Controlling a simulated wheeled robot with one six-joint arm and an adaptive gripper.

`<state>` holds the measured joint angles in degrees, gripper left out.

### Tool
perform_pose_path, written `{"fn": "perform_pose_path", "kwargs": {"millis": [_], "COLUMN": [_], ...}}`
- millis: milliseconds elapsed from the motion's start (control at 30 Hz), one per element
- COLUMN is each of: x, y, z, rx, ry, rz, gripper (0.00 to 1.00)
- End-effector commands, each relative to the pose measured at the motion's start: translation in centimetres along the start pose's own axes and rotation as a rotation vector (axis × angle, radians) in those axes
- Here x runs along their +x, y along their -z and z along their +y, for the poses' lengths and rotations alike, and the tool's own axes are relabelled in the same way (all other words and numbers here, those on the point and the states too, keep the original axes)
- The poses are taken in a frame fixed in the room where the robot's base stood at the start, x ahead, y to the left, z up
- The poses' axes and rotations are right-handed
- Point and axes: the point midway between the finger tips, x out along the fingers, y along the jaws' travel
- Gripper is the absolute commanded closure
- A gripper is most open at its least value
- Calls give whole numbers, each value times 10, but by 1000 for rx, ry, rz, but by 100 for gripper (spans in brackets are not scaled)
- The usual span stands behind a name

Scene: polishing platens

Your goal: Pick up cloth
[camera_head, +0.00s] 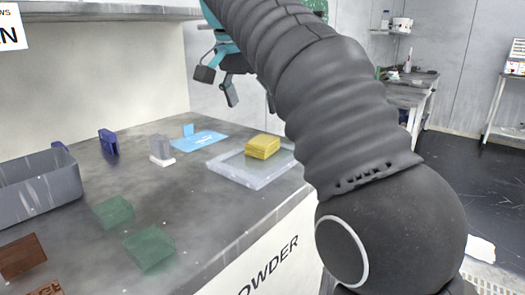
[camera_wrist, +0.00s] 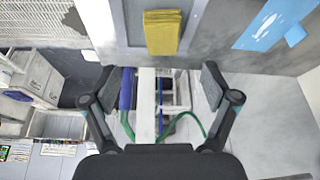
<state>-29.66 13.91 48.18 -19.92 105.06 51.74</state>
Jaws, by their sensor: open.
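A yellow folded cloth (camera_head: 262,147) lies on a pale, shallow square tray (camera_head: 232,172) near the right edge of the grey bench. In the wrist view the yellow cloth (camera_wrist: 162,32) shows at the top centre, on the tray (camera_wrist: 133,22). My gripper (camera_head: 217,84) is above the back of the bench, higher than the cloth and apart from it. In the wrist view my gripper (camera_wrist: 157,88) has its two fingers wide apart with nothing between them. The cloth is beyond the fingertips. My arm covers the right middle of the head view.
A flat blue item (camera_head: 200,141) lies left of the tray. A grey bin (camera_head: 40,188), green blocks (camera_head: 150,248), a brown block (camera_head: 22,256) and a dark blue item (camera_head: 108,142) stand on the bench. A shelf (camera_head: 100,12) overhangs the back. Bare bench lies in front of the tray.

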Motion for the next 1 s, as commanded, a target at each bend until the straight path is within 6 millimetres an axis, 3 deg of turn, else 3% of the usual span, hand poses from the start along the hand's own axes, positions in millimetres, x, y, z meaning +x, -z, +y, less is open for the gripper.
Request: {"fn": "perform_pose_path", "kwargs": {"millis": [33, 200, 567, 833, 1000], "x": [14, 41, 62, 98, 107], "y": [-2, -1, 1, 3, 4], "z": [1, 0, -1, -4, -4], "rx": [0, 0, -1, -1, -1], "ry": [-2, -1, 1, 0, 2], "rz": [-1, -1, -1, -1, 0], "gripper": [14, 14, 14, 14, 14]}}
